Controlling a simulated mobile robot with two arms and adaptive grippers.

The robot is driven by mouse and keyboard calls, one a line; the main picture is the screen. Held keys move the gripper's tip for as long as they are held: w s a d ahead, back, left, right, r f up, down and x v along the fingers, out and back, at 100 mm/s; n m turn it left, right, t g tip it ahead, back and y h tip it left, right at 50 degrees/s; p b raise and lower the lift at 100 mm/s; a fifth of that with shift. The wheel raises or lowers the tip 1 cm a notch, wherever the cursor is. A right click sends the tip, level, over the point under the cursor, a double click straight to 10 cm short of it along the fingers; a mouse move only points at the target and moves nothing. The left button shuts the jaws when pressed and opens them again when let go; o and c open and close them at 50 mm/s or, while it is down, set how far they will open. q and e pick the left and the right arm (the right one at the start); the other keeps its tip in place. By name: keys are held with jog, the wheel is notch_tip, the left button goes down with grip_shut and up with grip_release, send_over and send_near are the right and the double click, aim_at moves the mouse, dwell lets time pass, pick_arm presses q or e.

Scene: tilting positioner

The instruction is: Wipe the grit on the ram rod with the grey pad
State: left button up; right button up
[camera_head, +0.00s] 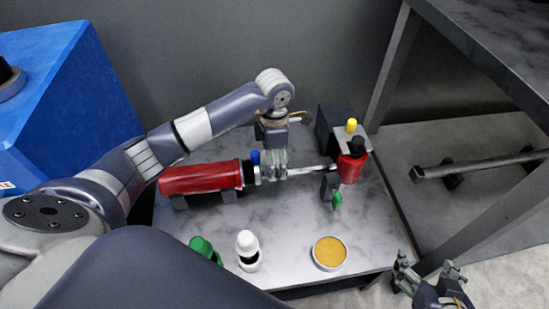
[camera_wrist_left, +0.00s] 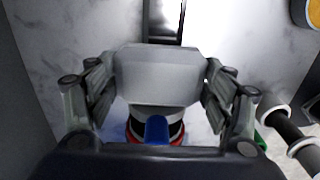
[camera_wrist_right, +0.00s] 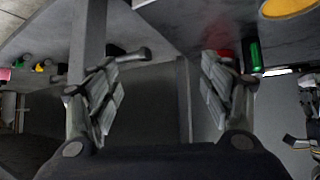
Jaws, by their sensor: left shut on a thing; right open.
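The ram is a red cylinder (camera_head: 205,178) lying on the marbled table, with its silver ram rod (camera_head: 312,170) extending right. My left gripper (camera_head: 272,168) is over the rod near the cylinder's end. In the left wrist view it is shut on the grey pad (camera_wrist_left: 160,75), a pale block between its fingers. The rod (camera_wrist_left: 165,22) runs away beyond the pad, which hides part of it. I cannot tell whether pad and rod touch, and I cannot make out the grit. My right gripper (camera_head: 428,272) is open and empty, off the table's front right corner.
A red bottle (camera_head: 351,168) with a black cap stands near the rod's far end. A white-capped bottle (camera_head: 248,252), a green item (camera_head: 204,248) and a round orange-filled dish (camera_head: 329,253) sit at the front. A grey rack (camera_head: 400,75) is on the right.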

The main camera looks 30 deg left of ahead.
pick_arm(q)
jog(key=shift+f, duration=0.15)
pick_arm(e)
jog(key=shift+w+a+r, duration=0.1)
jog(key=shift+w+r, duration=0.15)
pick_arm(q)
jog(key=shift+a, duration=0.1)
pick_arm(e)
jog(key=shift+w+r+t, duration=0.15)
jog(key=shift+r+t, duration=0.05)
jog(key=shift+t, duration=0.1)
